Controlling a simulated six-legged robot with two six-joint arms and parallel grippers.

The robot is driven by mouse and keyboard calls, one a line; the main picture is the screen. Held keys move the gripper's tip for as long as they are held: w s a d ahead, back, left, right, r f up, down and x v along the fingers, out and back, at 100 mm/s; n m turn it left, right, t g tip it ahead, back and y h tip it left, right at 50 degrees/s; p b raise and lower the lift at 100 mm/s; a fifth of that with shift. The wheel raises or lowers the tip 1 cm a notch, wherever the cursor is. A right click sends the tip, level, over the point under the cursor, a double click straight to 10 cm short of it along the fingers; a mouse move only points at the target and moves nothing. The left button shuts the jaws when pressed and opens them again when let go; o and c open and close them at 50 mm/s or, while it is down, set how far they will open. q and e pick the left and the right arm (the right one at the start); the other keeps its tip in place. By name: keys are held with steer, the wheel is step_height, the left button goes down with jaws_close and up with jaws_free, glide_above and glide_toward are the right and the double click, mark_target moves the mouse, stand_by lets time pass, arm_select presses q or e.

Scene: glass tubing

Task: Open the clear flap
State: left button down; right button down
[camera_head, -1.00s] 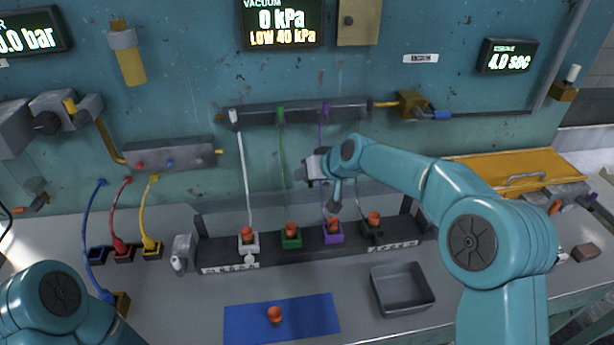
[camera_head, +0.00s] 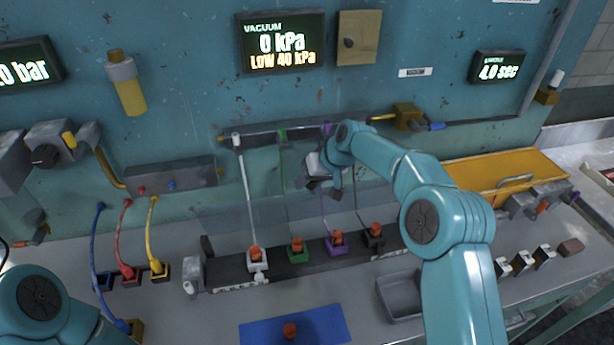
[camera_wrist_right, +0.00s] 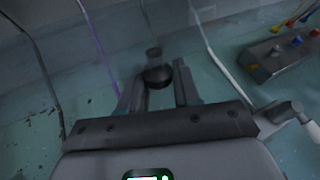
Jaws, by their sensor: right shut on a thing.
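The clear flap (camera_head: 222,212) is a faint, see-through panel above the dark rack (camera_head: 215,275), in front of the teal wall; its edges are hard to make out. My right gripper (camera_head: 320,188) is at the flap, above the rack's back side. In the right wrist view, its two fingers (camera_wrist_right: 158,90) are shut on a small dark knob (camera_wrist_right: 157,73). The knob is hidden behind the gripper in the head view. My left arm shows at the lower left, but its gripper is out of view.
Rack sockets hold orange-topped plugs (camera_head: 256,254), with white, green and purple tubes rising to a wall bar (camera_head: 260,135). A blue mat (camera_head: 265,335) with an orange piece and a grey tray (camera_head: 400,290) lie in front. A yellow case (camera_head: 490,180) stands at right.

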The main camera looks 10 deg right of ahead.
steer(key=shift+w+f+g, duration=0.25)
steer(key=shift+f+g, duration=0.15)
steer(key=shift+f, duration=0.2)
steer(key=c, duration=1)
jaws_free()
steer(key=shift+d, duration=0.1)
steer(key=shift+o, duration=0.2)
steer(key=shift+d+r, duration=0.1)
steer(key=shift+r, duration=0.05)
steer(key=shift+w+r, duration=0.1)
steer(key=shift+r, duration=0.05)
steer(key=b+v, duration=0.1)
steer(key=v, duration=1.5)
